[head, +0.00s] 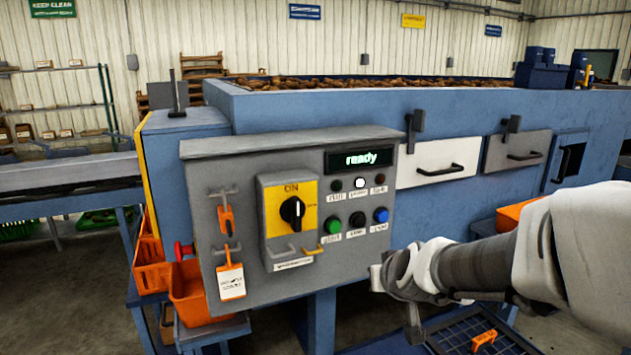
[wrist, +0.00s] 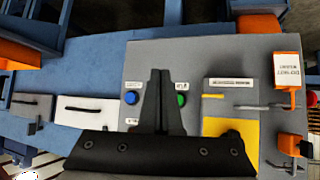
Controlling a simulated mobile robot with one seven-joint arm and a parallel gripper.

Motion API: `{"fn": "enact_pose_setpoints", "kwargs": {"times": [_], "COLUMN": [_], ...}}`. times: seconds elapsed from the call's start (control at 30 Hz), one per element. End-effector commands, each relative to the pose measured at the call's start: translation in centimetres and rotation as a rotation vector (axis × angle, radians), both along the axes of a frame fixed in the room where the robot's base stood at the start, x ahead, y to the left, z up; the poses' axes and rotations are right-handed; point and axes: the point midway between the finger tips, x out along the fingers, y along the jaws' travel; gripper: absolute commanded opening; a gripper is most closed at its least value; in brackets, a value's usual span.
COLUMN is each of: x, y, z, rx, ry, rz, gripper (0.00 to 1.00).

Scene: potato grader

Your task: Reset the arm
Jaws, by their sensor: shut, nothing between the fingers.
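My gripper (head: 376,279) is in front of the lower right corner of the grey control panel (head: 260,170) in the head view. In the wrist view its two dark fingers (wrist: 161,74) are together, with nothing between them. They overlap the panel's face between the blue button (wrist: 131,97) and the green button (wrist: 181,99), hiding part of the button row. Contact with the panel cannot be told. The display (head: 361,159) reads "ready", and the white lamp (head: 360,183) below it looks lit. The black rotary switch (head: 292,211) sits on a yellow plate marked ON.
Orange bins (head: 190,293) stand below. A dark grate (head: 455,335) lies below my arm.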

Motion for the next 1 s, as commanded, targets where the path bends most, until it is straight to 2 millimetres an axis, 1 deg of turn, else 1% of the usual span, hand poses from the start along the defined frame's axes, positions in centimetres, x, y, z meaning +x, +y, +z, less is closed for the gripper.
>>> {"fn": "enact_pose_setpoints", "kwargs": {"times": [0.03, 0.17, 0.3, 0.43, 0.5, 0.6, 0.7, 0.8, 0.9, 1.0], "x": [-1.4, -5.2, -9.7, -14.0, -16.3, -19.2, -21.5, -22.9, -23.6, -23.7], "y": [0.0, 0.5, 0.5, 0.1, -0.2, -0.9, -1.4, -1.8, -2.0, -2.0], "z": [1.0, 2.5, 3.7, 4.5, 4.7, 4.8, 4.8, 4.7, 4.7, 4.6], "rx": [0.031, 0.08, 0.099, 0.087, 0.07, 0.04, 0.013, -0.006, -0.016, -0.017], "ry": [0.018, 0.086, 0.157, 0.225, 0.261, 0.308, 0.344, 0.37, 0.382, 0.385], "rz": [0.009, 0.036, 0.049, 0.039, 0.024, -0.007, -0.039, -0.064, -0.078, -0.081], "gripper": [0.0, 0.0, 0.0, 0.0, 0.0, 0.0, 0.0, 0.0, 0.0, 0.0]}}
